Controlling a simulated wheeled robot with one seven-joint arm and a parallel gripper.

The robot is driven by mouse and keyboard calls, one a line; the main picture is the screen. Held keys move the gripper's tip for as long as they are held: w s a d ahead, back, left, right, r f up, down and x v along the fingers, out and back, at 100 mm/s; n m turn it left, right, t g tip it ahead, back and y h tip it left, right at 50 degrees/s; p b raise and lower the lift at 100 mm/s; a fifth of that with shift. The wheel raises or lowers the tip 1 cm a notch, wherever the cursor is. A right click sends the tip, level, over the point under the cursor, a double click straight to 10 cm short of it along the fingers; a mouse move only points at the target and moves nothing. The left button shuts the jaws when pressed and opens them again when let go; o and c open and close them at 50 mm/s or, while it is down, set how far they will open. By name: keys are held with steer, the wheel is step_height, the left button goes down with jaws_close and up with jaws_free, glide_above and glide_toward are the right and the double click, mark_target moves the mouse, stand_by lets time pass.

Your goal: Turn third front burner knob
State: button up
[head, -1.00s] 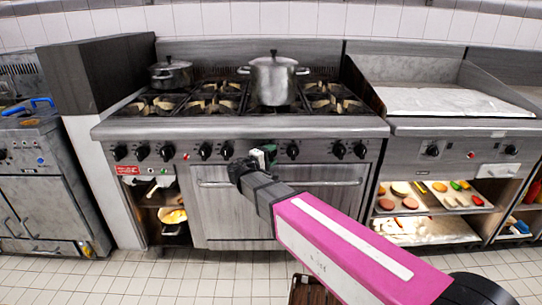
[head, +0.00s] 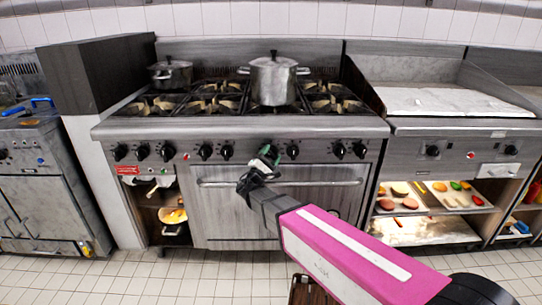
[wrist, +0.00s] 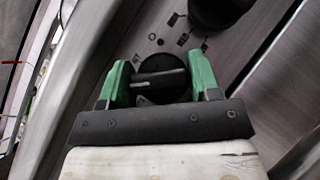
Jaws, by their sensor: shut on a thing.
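The stove's front panel (head: 190,151) carries a row of black knobs. My gripper (head: 268,154) is at this panel, right of the middle knob pair and just left of another black knob (head: 292,151). In the wrist view, my gripper's green fingers (wrist: 160,72) are shut on a round black knob (wrist: 163,68), one on each side. The knob's pale pointer line lies roughly across the picture. In the head view my gripper hides this knob. A neighbouring dark knob (wrist: 222,10) shows at the upper right of the wrist view.
The oven door handle (head: 330,183) runs just below my gripper. A large steel pot (head: 273,82) and a smaller dark pot (head: 171,75) stand on the burners. A griddle (head: 450,101) adjoins at right. The tiled floor in front is largely clear.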

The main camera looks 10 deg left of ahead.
steer(key=shift+n, duration=0.4)
steer(key=o, duration=0.9)
steer(key=shift+s, duration=0.1)
steer(key=v, duration=1)
steer(key=shift+s+f, duration=0.25)
steer(key=shift+f, duration=0.15)
